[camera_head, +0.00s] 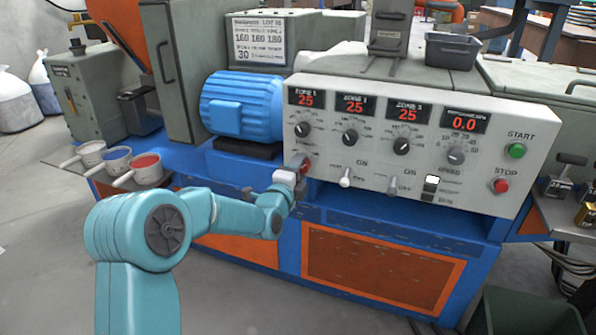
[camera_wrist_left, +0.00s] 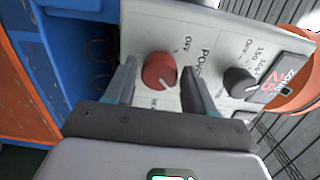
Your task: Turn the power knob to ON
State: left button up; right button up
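The red power knob (camera_wrist_left: 159,70) sits on the grey control panel (camera_head: 470,185), with "OFF" printed near it and "POWER" beside it in the left wrist view. In the head view the knob (camera_head: 306,166) shows at the panel's lower left corner, partly hidden by my gripper. My left gripper (camera_wrist_left: 160,84) is open, with one finger on each side of the knob in the wrist picture and a gap to each. It also shows in the head view (camera_head: 297,178) right at the knob. I cannot tell which way the knob points. My right gripper is not in view.
Zone dials, displays, small toggle switches, a green start button (camera_head: 516,151) and a red stop button (camera_head: 501,186) share the panel. A blue motor (camera_head: 243,104) stands to its left. Several small cups (camera_head: 147,170) sit on the left ledge. A grey bin (camera_head: 453,50) rests on top.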

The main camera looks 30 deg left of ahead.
pick_arm(q)
jog(key=shift+o, duration=0.6)
jog(key=p+v, duration=0.1)
jog(key=v, duration=1.5)
jog(key=shift+p, duration=0.4)
jog(key=shift+s+d, duration=0.15)
